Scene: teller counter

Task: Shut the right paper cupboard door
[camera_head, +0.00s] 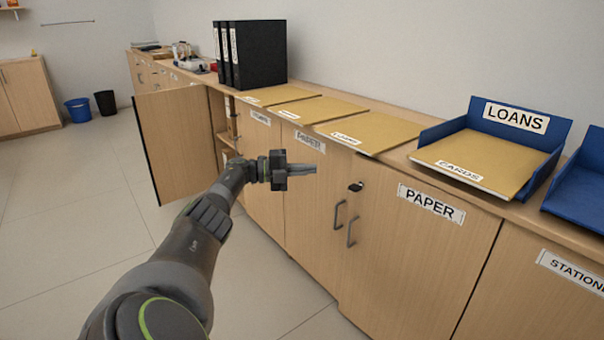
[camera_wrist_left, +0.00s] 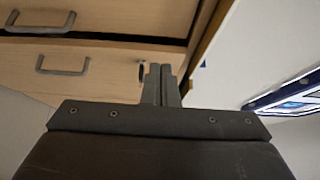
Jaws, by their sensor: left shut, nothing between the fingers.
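The right paper cupboard door (camera_head: 420,255) is a light wood panel with a PAPER label, a grey bar handle (camera_head: 352,231) and a small lock (camera_head: 356,186). My left gripper (camera_head: 312,169) is shut and empty, in front of the left door's upper part, pointing right. In the left wrist view the shut fingers (camera_wrist_left: 161,85) show near the lock (camera_wrist_left: 140,71), with two handles and a dark seam at upper left. My right gripper is out of view.
Another cupboard door (camera_head: 180,145) stands open at left. Folders (camera_head: 370,129), black binders (camera_head: 258,54) and a blue LOANS tray (camera_head: 553,165) are on the counter. Bins (camera_head: 78,110) stand on the far floor. The floor before the cupboards is clear.

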